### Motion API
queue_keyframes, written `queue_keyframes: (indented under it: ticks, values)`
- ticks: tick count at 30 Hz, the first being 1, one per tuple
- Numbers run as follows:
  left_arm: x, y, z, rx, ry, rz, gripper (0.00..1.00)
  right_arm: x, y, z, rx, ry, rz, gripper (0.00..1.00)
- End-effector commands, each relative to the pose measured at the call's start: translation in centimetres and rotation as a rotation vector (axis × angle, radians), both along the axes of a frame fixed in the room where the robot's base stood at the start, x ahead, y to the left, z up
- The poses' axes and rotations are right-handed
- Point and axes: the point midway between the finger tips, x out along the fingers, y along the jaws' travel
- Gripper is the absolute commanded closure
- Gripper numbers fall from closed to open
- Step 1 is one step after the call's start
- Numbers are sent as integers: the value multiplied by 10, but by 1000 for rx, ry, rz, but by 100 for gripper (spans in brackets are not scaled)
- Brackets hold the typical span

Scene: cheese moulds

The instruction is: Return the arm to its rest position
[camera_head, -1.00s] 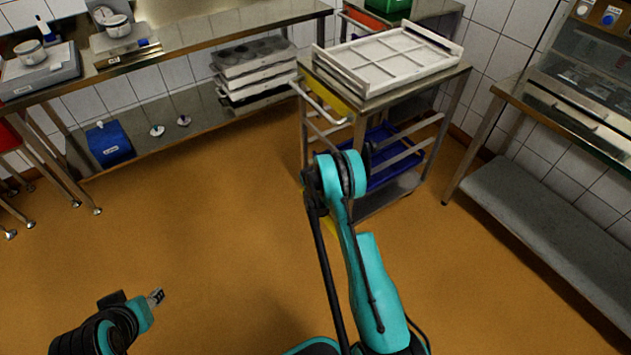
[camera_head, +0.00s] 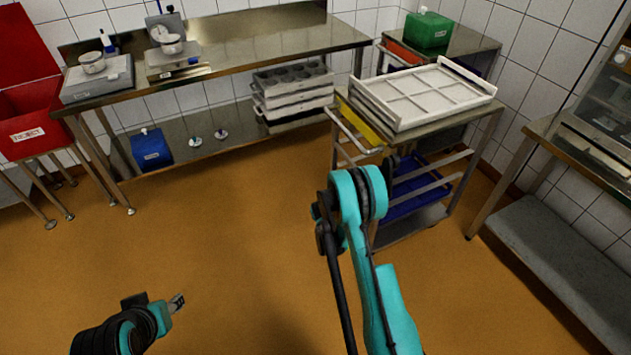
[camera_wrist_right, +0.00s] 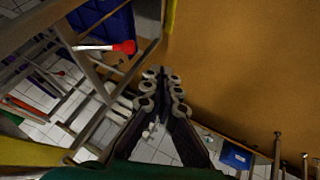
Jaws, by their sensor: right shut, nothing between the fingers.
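My right arm (camera_head: 378,270) is teal and black and rises from the bottom of the head view, bent at its top joint in front of the trolley. Its gripper is hidden in the head view. In the right wrist view my right gripper (camera_wrist_right: 162,80) shows its fingers together with nothing held. My left gripper (camera_head: 177,302) is at the lower left of the head view, small and over bare floor. I cannot tell whether its fingers are apart, and I see nothing in it.
A steel trolley (camera_head: 440,135) carries a white gridded tray (camera_head: 392,106). A steel bench (camera_head: 270,38) runs along the back wall, with a blue container (camera_head: 151,149) on its lower shelf. A red reject bin (camera_head: 30,115) stands left. The orange floor (camera_head: 240,230) in the middle is clear.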

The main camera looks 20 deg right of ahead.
Motion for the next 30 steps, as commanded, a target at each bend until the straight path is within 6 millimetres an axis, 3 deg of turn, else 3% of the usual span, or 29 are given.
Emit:
queue_keyframes:
  ticks: [6,10,14,20,24,30]
  values:
    - [0,0,0,0,0,0,60,-1,1,3,1,0,0,100]
    - [0,0,0,0,0,0,60,0,7,30,13,-5,4,100]
    - [0,0,0,0,0,0,60,-6,22,86,45,-14,13,100]
    - [0,0,0,0,0,0,60,-37,51,179,105,-30,25,100]
    - [0,0,0,0,0,0,60,-72,71,233,146,-42,36,100]
    - [0,0,0,0,0,0,60,-135,99,289,206,-56,48,100]
